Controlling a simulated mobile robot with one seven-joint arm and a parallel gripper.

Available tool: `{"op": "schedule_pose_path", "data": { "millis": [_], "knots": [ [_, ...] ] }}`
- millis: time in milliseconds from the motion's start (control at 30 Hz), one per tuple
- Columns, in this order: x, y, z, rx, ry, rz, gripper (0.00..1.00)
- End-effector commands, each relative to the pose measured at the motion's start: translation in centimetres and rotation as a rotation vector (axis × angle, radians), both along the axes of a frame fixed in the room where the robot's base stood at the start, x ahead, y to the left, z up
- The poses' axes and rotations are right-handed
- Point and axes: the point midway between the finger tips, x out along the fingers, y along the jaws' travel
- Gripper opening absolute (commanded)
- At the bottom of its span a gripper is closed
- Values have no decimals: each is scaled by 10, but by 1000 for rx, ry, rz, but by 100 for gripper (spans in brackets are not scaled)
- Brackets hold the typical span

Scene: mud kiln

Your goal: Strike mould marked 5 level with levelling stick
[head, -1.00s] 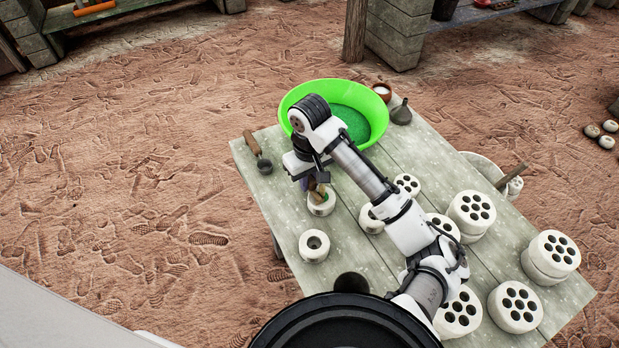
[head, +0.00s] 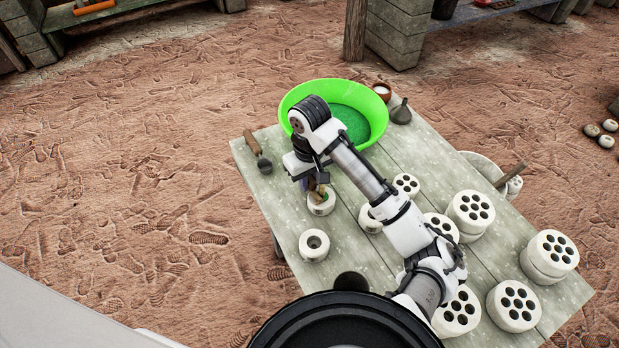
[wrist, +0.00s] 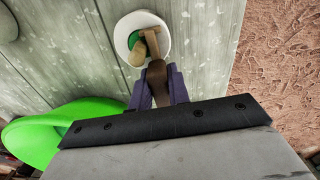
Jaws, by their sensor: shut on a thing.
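A small round white mould (head: 320,200) stands on the table under my gripper. In the wrist view the mould (wrist: 127,27) shows green material in its opening. My gripper (wrist: 158,88) is shut on the wooden levelling stick (wrist: 153,43), whose end lies over the mould top. I cannot tell whether the stick touches the rim. The stick also shows in the head view (head: 321,190), partly hidden by my gripper. No mark 5 is readable on the mould.
A green basin (head: 296,97) of green material stands behind my arm. A scoop (head: 258,152) lies near the table's left edge. A single-hole white mould (head: 314,245) stands in front. Several multi-hole white moulds (head: 471,212) fill the right side of the table (head: 340,258).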

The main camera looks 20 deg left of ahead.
Motion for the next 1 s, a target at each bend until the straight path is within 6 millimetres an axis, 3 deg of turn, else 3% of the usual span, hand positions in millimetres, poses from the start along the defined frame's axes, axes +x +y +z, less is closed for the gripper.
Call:
{"op": "schedule_pose_path", "data": {
  "millis": [1000],
  "knots": [
    [-10, 8, 1, 1, 2, 1, 1]
  ]
}}
